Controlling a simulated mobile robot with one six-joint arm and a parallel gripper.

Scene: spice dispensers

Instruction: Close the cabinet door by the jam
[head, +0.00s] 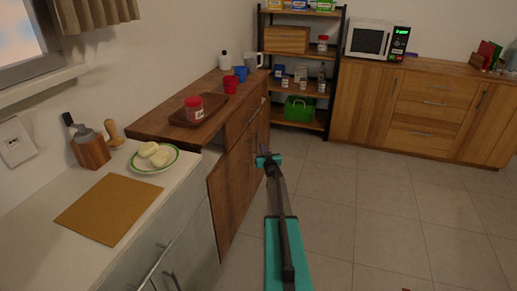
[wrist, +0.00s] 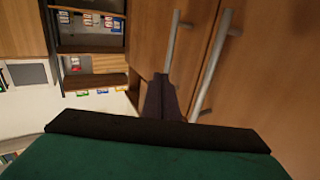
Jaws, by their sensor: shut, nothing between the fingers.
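The jam jar (head: 194,108), red with a pale lid, stands on a brown tray on the wooden counter at left. In the wrist view, the dark fingers (wrist: 160,98) point toward wooden fronts with metal bar handles (wrist: 212,62). I cannot tell whether the fingers touch a front there.
A tray (head: 178,122) holds the jar; red and blue cups stand behind it. A white counter (head: 130,228) with a plate and a board lies at near left. A shelf rack (head: 342,75) and a wooden sideboard (head: 375,108) stand at the back.

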